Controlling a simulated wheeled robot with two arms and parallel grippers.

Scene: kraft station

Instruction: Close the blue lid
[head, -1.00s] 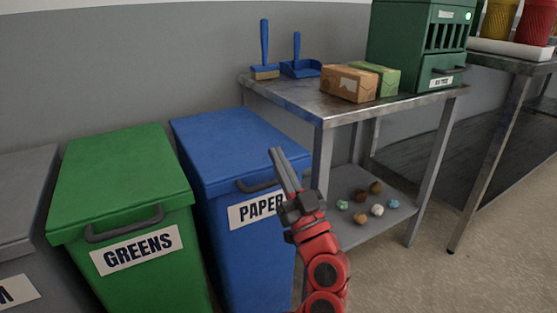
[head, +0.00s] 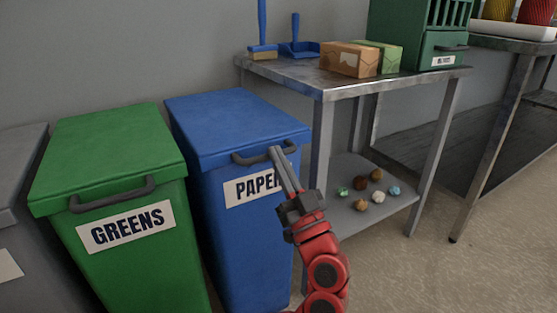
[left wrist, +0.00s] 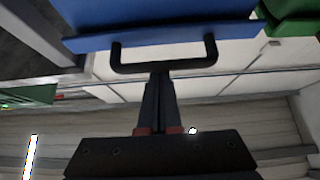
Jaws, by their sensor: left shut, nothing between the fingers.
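The blue lid (head: 235,122) lies flat on the blue bin (head: 240,235) labelled PAPER and looks down, with no gap that I can make out. Its dark handle (head: 248,159) is on the front edge. My left gripper (head: 277,152) is shut and empty, its fingertips overlapping the handle's right end in the head view. In the left wrist view, the shut fingers (left wrist: 161,78) point at the middle of the handle (left wrist: 125,68), below the lid's edge (left wrist: 165,37). I cannot tell whether they touch. My right gripper is not in view.
A green bin (head: 112,160) labelled GREENS stands left of the blue one, with a grey bin (head: 15,185) beyond. A metal table (head: 300,79) stands close on the right, with boxes (head: 345,60) on top and small balls on its lower shelf. Open floor lies at the lower right.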

